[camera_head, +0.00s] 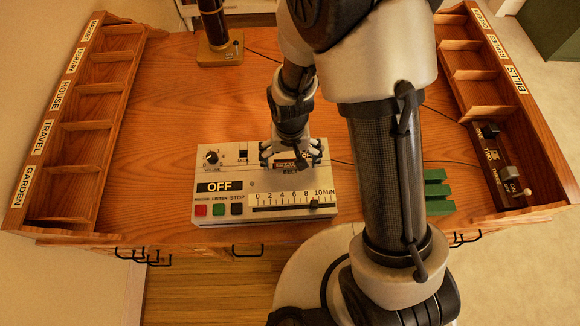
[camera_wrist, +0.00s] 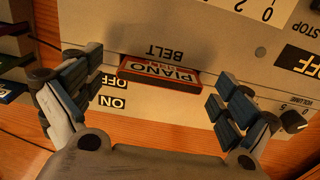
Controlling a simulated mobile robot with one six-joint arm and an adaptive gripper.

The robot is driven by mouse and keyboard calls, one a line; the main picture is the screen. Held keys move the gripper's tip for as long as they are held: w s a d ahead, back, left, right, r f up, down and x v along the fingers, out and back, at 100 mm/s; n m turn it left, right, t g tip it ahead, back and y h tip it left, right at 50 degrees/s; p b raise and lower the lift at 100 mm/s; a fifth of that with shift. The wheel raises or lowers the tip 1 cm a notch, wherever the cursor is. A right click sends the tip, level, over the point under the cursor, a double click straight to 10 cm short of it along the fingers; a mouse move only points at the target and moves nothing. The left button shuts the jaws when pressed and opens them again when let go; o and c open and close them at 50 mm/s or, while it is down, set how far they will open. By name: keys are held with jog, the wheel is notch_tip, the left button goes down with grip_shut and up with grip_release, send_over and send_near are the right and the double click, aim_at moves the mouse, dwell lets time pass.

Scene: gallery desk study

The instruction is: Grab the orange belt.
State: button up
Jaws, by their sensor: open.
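In the head view the belt (camera_head: 284,163) is partly covered by my gripper (camera_head: 291,150), which is over the back part of the box (camera_head: 215,182). In the wrist view my gripper (camera_wrist: 155,92) is open, with one finger to the left of the belt and one to the right. The fingers look apart from it.
The box has a volume knob (camera_head: 211,158), an OFF display (camera_head: 219,186), coloured buttons and a slider. A green stepped block (camera_head: 437,192) stands right of my arm. Wooden trays (camera_head: 85,125) line both desk sides. A dark post (camera_head: 217,30) stands at the back.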

jog(key=shift+f, duration=0.35)
jog(key=shift+r, duration=0.1)
jog(key=c, duration=1)
